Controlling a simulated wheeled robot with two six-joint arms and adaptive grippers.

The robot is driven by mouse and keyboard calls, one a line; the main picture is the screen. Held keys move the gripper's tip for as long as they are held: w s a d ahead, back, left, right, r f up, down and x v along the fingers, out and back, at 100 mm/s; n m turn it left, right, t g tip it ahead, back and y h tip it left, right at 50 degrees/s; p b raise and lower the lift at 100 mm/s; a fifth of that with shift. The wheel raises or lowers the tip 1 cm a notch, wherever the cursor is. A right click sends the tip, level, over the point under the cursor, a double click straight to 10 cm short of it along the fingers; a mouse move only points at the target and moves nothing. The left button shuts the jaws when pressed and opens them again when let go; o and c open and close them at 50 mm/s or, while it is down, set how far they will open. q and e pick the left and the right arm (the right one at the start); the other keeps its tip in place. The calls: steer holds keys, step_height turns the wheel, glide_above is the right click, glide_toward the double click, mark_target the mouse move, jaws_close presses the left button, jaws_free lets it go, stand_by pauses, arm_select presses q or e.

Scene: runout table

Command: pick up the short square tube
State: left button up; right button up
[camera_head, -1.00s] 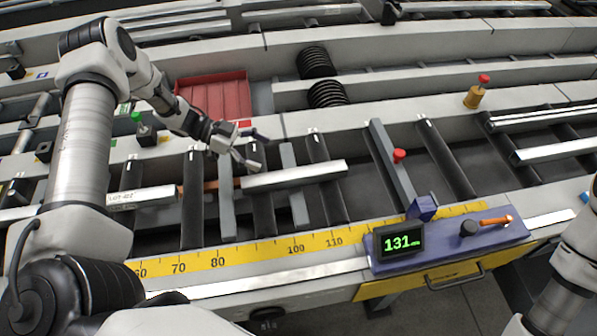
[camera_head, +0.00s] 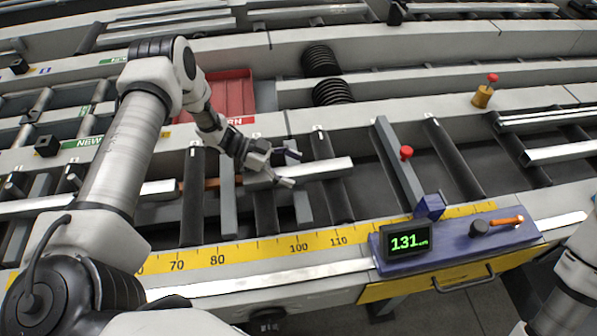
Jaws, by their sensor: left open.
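The short square tube (camera_head: 328,168) is a bright silver bar lying across the dark rollers, left of the upright stop with the red knob. Its right end is clear, and my gripper hides part of its left half. My left gripper (camera_head: 292,170) is open over the tube, its two fingertips spread on either side of the bar as seen from the head. I cannot tell how far above the tube they are. My right gripper is out of view; only part of my right arm shows at the right edge.
A grey stop bar with a red knob (camera_head: 406,152) stands right of the tube. A blue unit with a 131 display (camera_head: 404,242) sits at the front beside a yellow ruler (camera_head: 265,248). A longer silver tube (camera_head: 160,189) lies left. A red bin (camera_head: 236,100) is behind.

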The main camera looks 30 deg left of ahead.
arm_select(q)
steer(key=shift+s+r, duration=0.1)
steer(key=c, duration=0.5)
jaws_close()
